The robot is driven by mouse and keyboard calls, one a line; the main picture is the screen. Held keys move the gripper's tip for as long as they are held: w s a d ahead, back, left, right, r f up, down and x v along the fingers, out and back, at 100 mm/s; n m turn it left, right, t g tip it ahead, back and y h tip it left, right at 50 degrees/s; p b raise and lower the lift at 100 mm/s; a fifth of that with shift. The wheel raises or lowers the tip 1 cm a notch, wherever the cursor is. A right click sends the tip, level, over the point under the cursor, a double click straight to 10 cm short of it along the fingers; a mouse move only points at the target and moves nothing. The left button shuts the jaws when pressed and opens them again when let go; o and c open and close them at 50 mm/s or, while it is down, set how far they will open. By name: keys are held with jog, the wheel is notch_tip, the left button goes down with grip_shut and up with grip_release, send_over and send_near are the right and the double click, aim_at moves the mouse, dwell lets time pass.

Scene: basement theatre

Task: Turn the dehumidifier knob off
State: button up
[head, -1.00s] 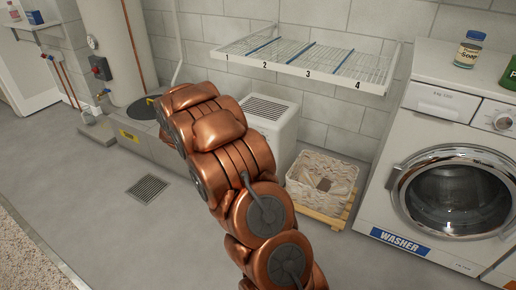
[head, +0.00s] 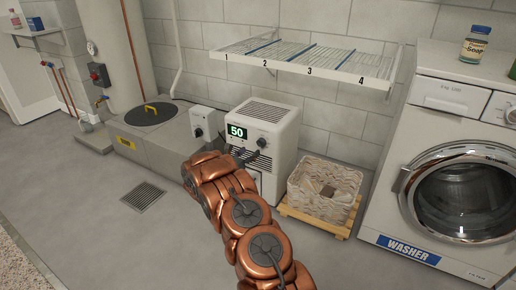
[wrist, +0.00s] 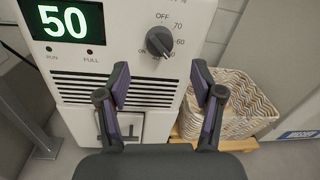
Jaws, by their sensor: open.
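The white dehumidifier (head: 268,122) stands on the floor against the wall, with a lit green "50" on its display (head: 237,132). Its dark round knob (head: 262,142) is right of the display. In the wrist view the knob (wrist: 160,41) has OFF above it and 70 and 60 to its right. Its ridge slants down to the right, away from OFF. My gripper (wrist: 160,85) is open and empty, its two fingers apart below the knob in the picture and not touching it. In the head view my gripper (head: 243,155) is in front of the dehumidifier, partly hiding its lower front.
A woven basket (head: 308,200) on a wooden pallet stands right of the dehumidifier, then the washer (head: 425,130). A wire rack (head: 300,60) hangs above. A small grey box (head: 203,122) and a lidded sump (head: 150,112) are to the left. The floor in front is clear.

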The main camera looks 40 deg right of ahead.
aim_at(259, 145)
jog(key=b+x, duration=0.2)
jog(key=x, duration=0.5)
jog(key=shift+d, duration=0.15)
jog(key=c, duration=1.1)
